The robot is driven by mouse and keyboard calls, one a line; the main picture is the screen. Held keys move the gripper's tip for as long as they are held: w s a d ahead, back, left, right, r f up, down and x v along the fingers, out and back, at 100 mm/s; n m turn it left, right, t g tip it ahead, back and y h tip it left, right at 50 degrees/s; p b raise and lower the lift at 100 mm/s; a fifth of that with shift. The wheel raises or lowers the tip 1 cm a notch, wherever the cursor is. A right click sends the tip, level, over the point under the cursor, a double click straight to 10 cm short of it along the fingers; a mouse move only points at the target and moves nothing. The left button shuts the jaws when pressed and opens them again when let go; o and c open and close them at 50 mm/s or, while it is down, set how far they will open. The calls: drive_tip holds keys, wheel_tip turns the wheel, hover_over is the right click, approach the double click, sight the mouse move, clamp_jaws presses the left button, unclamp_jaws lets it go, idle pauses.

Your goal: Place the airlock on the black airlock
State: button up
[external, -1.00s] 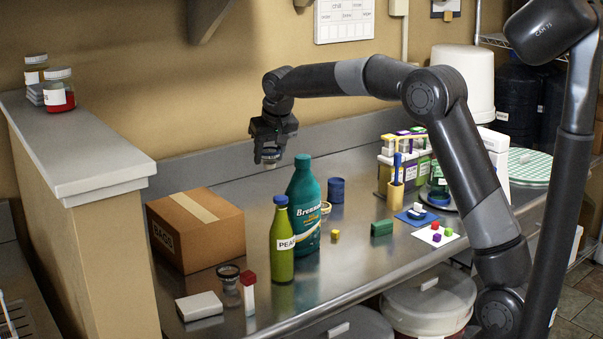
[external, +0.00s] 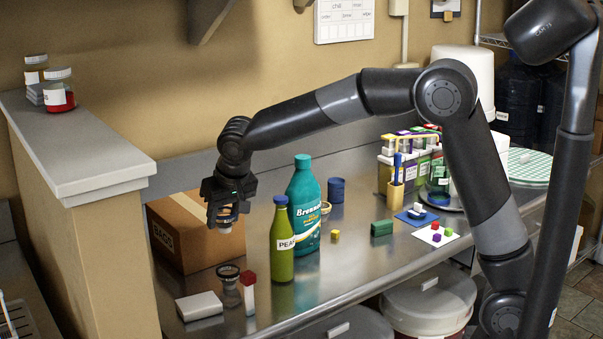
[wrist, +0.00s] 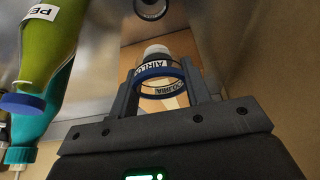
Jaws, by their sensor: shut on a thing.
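My gripper (external: 226,215) is shut on the airlock (external: 225,227), of which only a pale end shows below the fingers. In the wrist view the airlock (wrist: 160,70) sits between the fingers, with a blue rim, a white label and a clear-to-white end. The black airlock (external: 229,287), a small clear vessel with a black rim, stands upright on the steel counter in front of my gripper and lower. It also shows in the wrist view (wrist: 151,9) as a dark ring at the top edge, beyond the held airlock and apart from it.
A green bottle (external: 283,245) and a teal bottle (external: 304,200) stand right of my gripper. A cardboard box (external: 180,235) is behind it.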

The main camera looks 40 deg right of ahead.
wheel_tip(320, 180, down, 10)
drive_tip(key=shift+f, duration=0.15)
idle(0.3)
drive_tip(key=shift+f, duration=0.1)
drive_tip(key=shift+s+f, duration=0.1)
drive_tip(key=shift+f, duration=0.45)
drive_tip(key=o, duration=0.9)
drive_tip(key=shift+f, duration=0.15)
drive_tip(key=shift+o, duration=0.3)
drive_tip(key=shift+r, duration=0.7)
drive_tip(key=v, duration=1.2)
drive_tip(key=shift+r, duration=0.15)
